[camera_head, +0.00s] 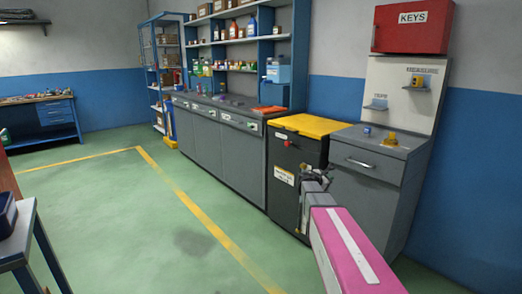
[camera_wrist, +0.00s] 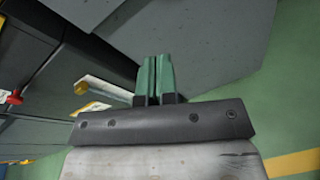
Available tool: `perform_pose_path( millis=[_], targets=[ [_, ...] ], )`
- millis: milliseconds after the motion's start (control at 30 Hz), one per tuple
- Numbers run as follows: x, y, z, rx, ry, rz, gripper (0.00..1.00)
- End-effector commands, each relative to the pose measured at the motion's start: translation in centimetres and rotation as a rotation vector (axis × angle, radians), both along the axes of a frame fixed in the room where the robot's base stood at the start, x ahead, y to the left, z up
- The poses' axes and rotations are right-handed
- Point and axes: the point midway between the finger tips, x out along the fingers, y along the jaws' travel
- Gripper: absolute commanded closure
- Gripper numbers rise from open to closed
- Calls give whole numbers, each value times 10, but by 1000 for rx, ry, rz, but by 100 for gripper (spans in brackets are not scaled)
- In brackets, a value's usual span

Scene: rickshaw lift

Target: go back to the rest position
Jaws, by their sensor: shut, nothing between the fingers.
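My gripper shows in the wrist view (camera_wrist: 154,78) with its two green fingers side by side and closed, nothing between them. In the head view my pink and grey arm reaches forward from the lower right. My gripper (camera_head: 305,172) is at its far end, small and partly hidden, in front of the dark bin with the yellow lid (camera_head: 310,126) and the grey drawer cabinet (camera_head: 372,175). In the wrist view a grey cabinet surface (camera_wrist: 200,40) lies beyond the fingers. I cannot tell the exact gap to it.
A long grey workbench (camera_head: 225,150) with shelves runs along the wall. A red key box (camera_head: 412,27) hangs at upper right. A blue-framed table (camera_head: 28,235) stands at the left edge. The green floor (camera_head: 120,220) with yellow lines is clear in the middle.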

Motion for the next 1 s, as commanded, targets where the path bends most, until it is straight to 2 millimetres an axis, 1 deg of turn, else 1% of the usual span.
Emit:
perform_pose_path(
  millis=[33, 167, 200, 267, 300, 367, 400, 467, 500, 600, 700, 800, 900, 1000],
  targets=[
    [-26, 5, -13, 105, -41, -43, 100],
    [-78, 19, -53, 395, -156, -197, 100],
    [-94, 25, -64, 486, -190, -253, 100],
    [-120, 36, -82, 619, -240, -346, 100],
    [-137, 44, -93, 705, -270, -414, 100],
    [-163, 58, -108, 828, -311, -520, 100],
    [-180, 68, -117, 906, -337, -595, 100],
    [-205, 84, -130, 1017, -370, -716, 100],
    [-222, 95, -137, 1086, -391, -799, 100],
    [-262, 124, -151, 1234, -429, -1013, 100],
    [-293, 148, -159, 1337, -450, -1204, 100],
    [-313, 167, -162, 1399, -459, -1348, 100],
    [-324, 178, -163, 1431, -463, -1434, 100],
    [-326, 181, -163, 1440, -462, -1461, 100]
  ],
)
